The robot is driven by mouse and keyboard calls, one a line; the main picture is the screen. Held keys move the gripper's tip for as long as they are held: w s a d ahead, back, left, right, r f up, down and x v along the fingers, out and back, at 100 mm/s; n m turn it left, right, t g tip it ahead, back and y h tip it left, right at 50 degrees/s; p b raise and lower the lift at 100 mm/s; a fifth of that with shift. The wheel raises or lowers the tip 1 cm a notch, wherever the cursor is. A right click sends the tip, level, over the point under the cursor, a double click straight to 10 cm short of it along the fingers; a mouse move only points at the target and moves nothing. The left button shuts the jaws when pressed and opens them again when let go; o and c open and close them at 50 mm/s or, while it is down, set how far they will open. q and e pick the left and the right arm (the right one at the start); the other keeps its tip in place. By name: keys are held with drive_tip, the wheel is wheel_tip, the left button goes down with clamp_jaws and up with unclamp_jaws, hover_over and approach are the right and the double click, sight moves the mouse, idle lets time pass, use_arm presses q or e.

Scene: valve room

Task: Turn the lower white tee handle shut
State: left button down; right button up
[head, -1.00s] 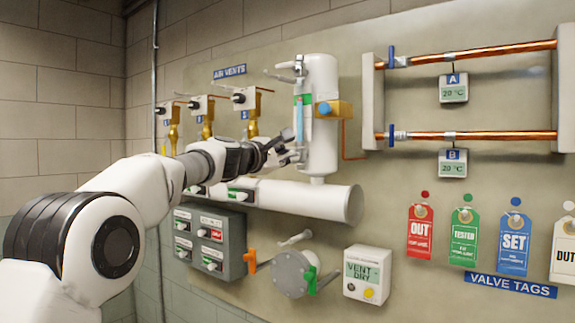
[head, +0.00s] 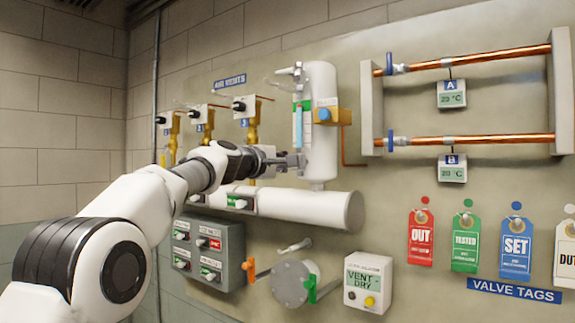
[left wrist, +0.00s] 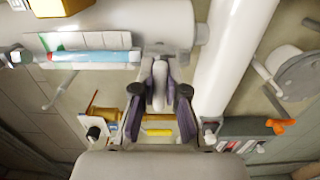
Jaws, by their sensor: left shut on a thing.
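The white vertical vessel (head: 319,125) carries a sight glass (head: 299,127) with blue liquid; this glass also shows in the left wrist view (left wrist: 95,57). An upper white tee handle (head: 288,71) is at the glass's top. The lower white tee handle is at its bottom, mostly covered by my gripper in the head view. In the left wrist view, the lower white tee handle (left wrist: 159,85) is between my fingers. My left gripper (head: 292,161) is shut on it; its fingers also show in the left wrist view (left wrist: 160,92). My right gripper is not in view.
A white horizontal tank (head: 300,206) lies below the gripper. Brass air vents (head: 252,122) stand to the left. A grey switch box (head: 228,256), an orange handle (head: 250,270) and a green handle (head: 312,288) are lower down. Copper pipes (head: 480,141) run at the right.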

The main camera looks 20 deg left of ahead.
use_arm(q)
drive_tip(key=shift+d+f, duration=0.15)
drive_tip(key=shift+f, duration=0.2)
drive_tip(key=c, duration=1.4)
unclamp_jaws()
drive_tip(key=shift+o, duration=1)
drive_tip(key=shift+s+r, duration=0.2)
drive_tip(key=shift+r, duration=0.05)
drive_tip(key=v, duration=1.2)
